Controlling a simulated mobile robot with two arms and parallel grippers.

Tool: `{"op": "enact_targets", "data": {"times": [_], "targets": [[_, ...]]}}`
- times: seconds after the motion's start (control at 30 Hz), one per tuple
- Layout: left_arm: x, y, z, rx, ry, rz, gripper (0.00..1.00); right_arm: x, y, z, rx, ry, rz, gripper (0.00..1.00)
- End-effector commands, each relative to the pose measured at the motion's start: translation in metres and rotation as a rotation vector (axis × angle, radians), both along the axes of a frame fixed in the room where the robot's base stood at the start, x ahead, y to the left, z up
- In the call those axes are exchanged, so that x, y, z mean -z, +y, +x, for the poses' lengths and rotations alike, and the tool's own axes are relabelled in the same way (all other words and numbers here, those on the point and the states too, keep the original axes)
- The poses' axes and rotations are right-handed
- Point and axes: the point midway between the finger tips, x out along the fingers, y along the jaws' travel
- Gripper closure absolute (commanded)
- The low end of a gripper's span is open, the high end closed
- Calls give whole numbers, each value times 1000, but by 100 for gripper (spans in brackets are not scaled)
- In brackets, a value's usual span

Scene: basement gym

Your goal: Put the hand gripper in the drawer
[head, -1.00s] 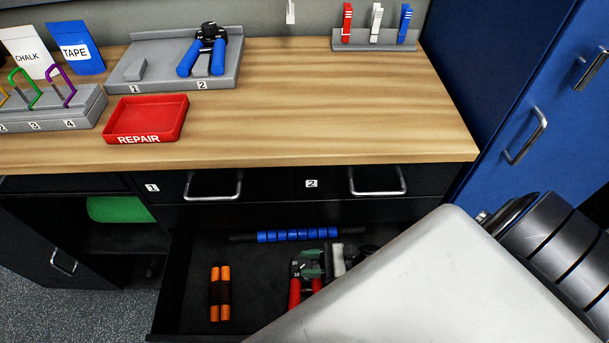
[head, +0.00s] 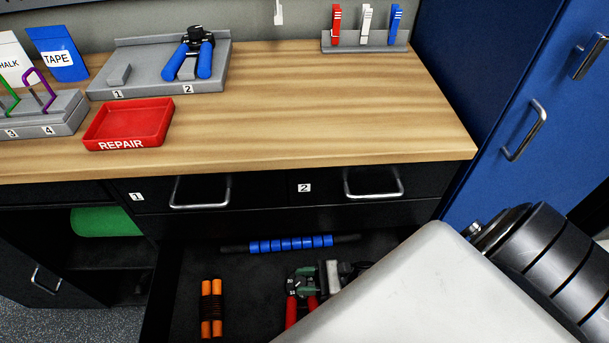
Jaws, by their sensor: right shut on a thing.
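A hand gripper with red handles and a dark green and black head (head: 301,284) is over or in the open drawer (head: 255,290), partly hidden by my right arm. My right gripper (head: 332,276) is shut on it; only a grey and black part of the gripper shows past the arm. Whether the hand gripper touches the drawer floor I cannot tell. Another hand gripper, with blue handles (head: 188,58), stands on the grey holder at mark 2. My left gripper is not in view.
The drawer also holds a blue roller (head: 290,244) at its back and an orange-handled item (head: 211,308) at left. Shut drawers 1 (head: 155,195) and 2 (head: 330,190) are above. A red REPAIR tray (head: 128,122) is on the worktop. Blue lockers (head: 520,80) stand at right.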

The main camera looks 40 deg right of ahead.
Motion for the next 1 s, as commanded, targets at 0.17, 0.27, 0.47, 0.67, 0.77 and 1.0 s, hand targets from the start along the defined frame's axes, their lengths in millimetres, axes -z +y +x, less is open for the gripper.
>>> {"op": "enact_targets", "data": {"times": [0.17, 0.27, 0.47, 0.67, 0.77, 1.0], "targets": [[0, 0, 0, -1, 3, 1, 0, 0, 0, 0, 0, 0, 0, 38], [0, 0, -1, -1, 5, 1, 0, 0, 0, 0, 0, 0, 0, 33], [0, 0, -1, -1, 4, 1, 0, 0, 0, 0, 0, 0, 0, 33], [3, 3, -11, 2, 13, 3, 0, -1, -11, -7, 0, 1, -2, 33], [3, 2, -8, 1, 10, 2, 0, -1, -27, -17, 1, 2, -3, 33], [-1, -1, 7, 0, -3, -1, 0, -1, -57, -35, 1, 0, 0, 33]]}}
